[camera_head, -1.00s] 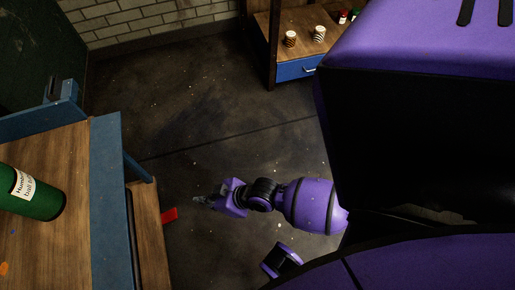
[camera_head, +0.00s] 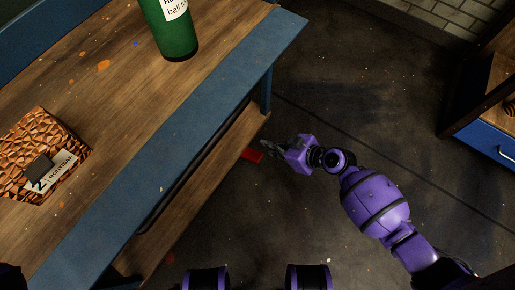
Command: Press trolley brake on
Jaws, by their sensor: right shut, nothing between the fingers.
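The trolley (camera_head: 200,115) has a wooden top with a blue edge and a lower wooden shelf (camera_head: 205,185). A small red pedal-like piece (camera_head: 252,154) shows low down by the trolley's lower shelf, near the floor; I take it for the brake. My right gripper (camera_head: 270,149) is purple with dark fingers, shut and empty. Its fingertips are just right of the red piece in the picture; I cannot tell whether they touch it. My left gripper is not in view.
On the trolley top stand a green labelled bottle (camera_head: 171,28) and a brown textured block (camera_head: 38,150) with a label. A wooden unit with a blue drawer (camera_head: 490,135) stands at the right. The dark floor (camera_head: 345,90) between is clear.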

